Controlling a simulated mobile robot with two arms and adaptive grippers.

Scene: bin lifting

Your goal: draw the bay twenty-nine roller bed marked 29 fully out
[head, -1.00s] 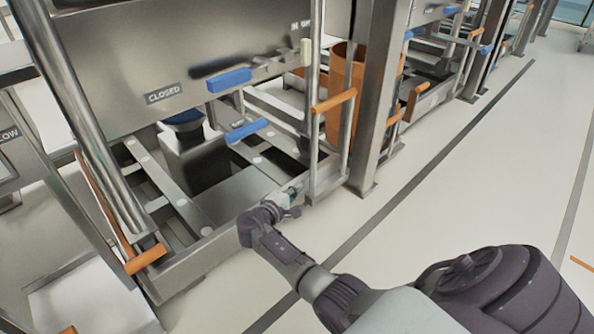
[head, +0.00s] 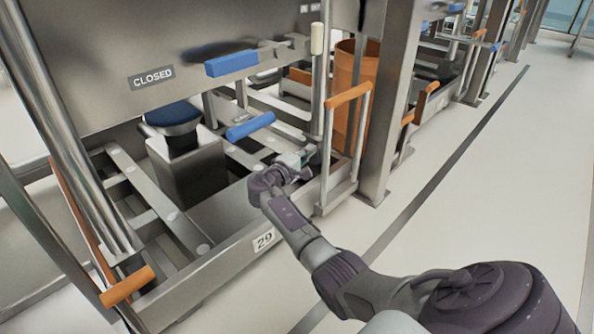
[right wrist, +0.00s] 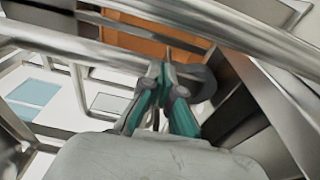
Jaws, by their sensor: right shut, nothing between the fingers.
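The roller bed (head: 215,262) is a low grey metal frame with pale rollers, under a steel panel with a CLOSED sign (head: 152,77). Its front rail bears a label 29 (head: 263,240). A blue-topped box (head: 190,165) stands at the bed. My left gripper is out of view.
A blue grip (head: 231,64) and another blue grip (head: 250,126) stick out above the bed. An orange cylinder (head: 352,85) stands behind a steel post (head: 388,110). An orange-tipped handle (head: 128,286) is at front left. Open floor (head: 480,190) lies right.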

